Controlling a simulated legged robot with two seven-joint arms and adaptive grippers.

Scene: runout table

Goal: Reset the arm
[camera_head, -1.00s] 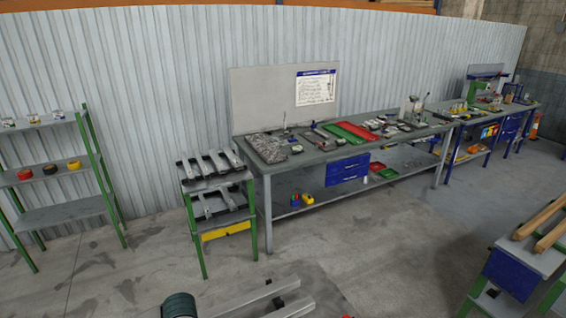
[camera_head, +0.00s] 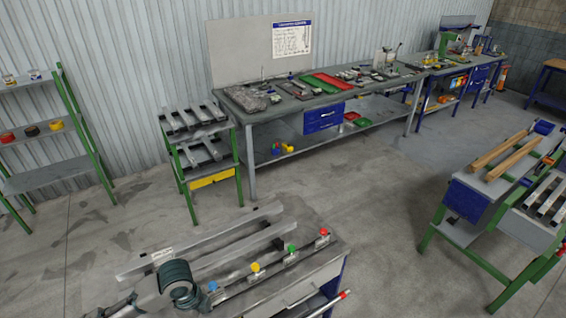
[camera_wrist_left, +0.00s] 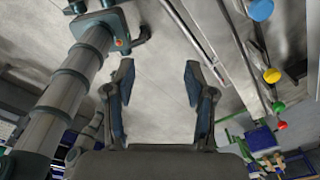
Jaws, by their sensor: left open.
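In the left wrist view my left gripper (camera_wrist_left: 156,85) is open, with its two dark fingers apart and nothing between them. Grey floor shows behind the fingers. In the head view a dark teal, rounded part that looks like one of my arm joints shows at the lower left, in front of the near table (camera_head: 312,272); the left fingers cannot be made out there. My right gripper is not seen in either view.
The near table carries long grey rails (camera_head: 215,240) and blue, yellow, green and red knobs (camera_head: 323,232). A workbench (camera_head: 249,150) stands along the wall, a green-framed shelf (camera_head: 78,125) at left, and a wooden-beam stand (camera_head: 468,200) at right. Open floor lies between.

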